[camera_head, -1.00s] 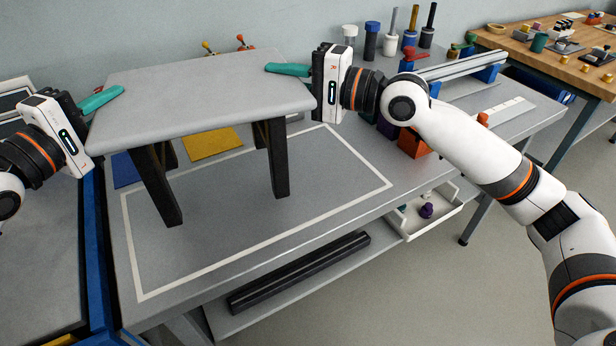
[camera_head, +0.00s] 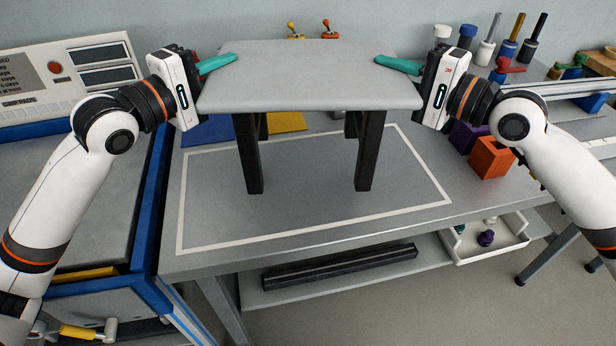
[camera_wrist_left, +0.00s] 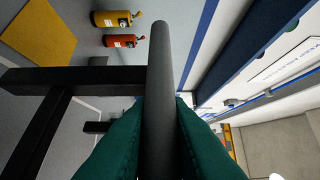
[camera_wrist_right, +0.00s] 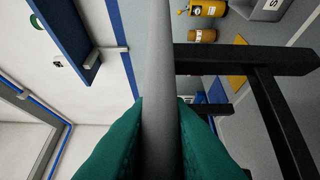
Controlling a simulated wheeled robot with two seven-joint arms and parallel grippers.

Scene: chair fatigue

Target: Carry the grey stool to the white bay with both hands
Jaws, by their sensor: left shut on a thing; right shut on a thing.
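The grey stool (camera_head: 310,85) has a flat grey seat and black legs. It is upright over the bench, with its seat roughly level. My left gripper (camera_head: 216,63) is shut on the seat's left edge, and my right gripper (camera_head: 398,65) is shut on its right edge. Each wrist view shows teal fingers on both sides of the seat edge (camera_wrist_left: 160,90). The white bay (camera_head: 317,233) is a white outlined rectangle on the grey bench top. The two front legs appear inside the outline. I cannot tell whether the feet touch the bench. The seat hides the rear legs' upper parts.
An orange block (camera_head: 491,158) and a purple block (camera_head: 466,136) stand right of the bay. Blue (camera_head: 207,129) and yellow (camera_head: 287,122) squares lie behind it. A blue-framed unit (camera_head: 160,200) adjoins the bench on the left. A white tray (camera_head: 487,245) hangs below the bench front.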

